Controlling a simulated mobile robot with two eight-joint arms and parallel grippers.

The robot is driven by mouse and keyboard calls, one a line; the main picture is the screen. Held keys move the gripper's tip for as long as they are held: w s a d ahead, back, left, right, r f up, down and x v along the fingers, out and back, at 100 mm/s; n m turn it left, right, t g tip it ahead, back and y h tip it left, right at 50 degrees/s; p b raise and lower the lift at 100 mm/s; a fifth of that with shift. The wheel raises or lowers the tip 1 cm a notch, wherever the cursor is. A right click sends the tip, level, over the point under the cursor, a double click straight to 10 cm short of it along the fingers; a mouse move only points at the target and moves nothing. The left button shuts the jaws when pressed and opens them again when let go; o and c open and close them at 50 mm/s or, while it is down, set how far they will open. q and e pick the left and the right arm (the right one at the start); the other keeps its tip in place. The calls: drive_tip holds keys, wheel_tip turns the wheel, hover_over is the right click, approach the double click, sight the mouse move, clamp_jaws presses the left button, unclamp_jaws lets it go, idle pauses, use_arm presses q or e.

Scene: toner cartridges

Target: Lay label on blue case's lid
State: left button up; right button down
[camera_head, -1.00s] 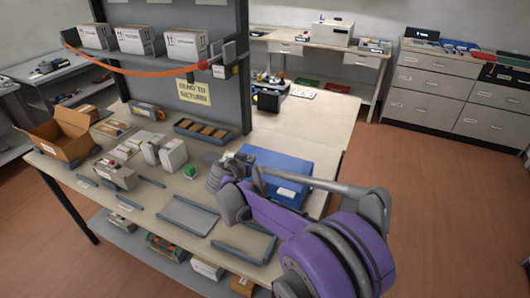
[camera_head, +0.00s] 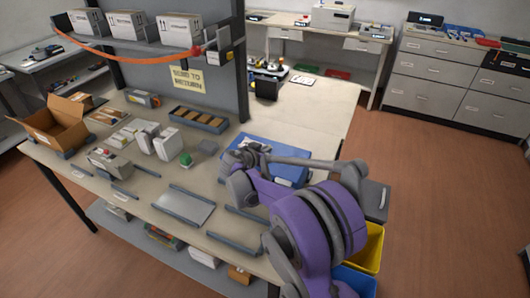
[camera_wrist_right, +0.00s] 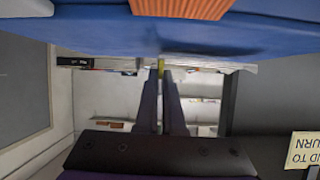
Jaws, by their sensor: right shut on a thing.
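The blue case (camera_head: 292,172) stands on the workbench right of centre, with my right arm across it. In the right wrist view its blue surface (camera_wrist_right: 90,30) fills the top of the picture, close to the fingertips. My right gripper (camera_head: 254,146) is over the case's far left part. In the right wrist view the gripper (camera_wrist_right: 161,75) is shut on a thin piece, seen edge-on with a small yellowish bit between the fingertips; I take it for the label. The label's face is hidden. My left gripper is not in view.
An orange ribbed piece (camera_wrist_right: 180,8) shows against the blue in the wrist view. A dark upright panel (camera_head: 204,90) stands behind.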

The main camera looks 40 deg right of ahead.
drive_tip(key=shift+f, duration=0.4)
drive_tip(key=shift+f, duration=0.2)
drive_tip(key=c, duration=1)
unclamp_jaws()
drive_tip(key=shift+r, duration=0.1)
drive_tip(key=shift+c, duration=0.2)
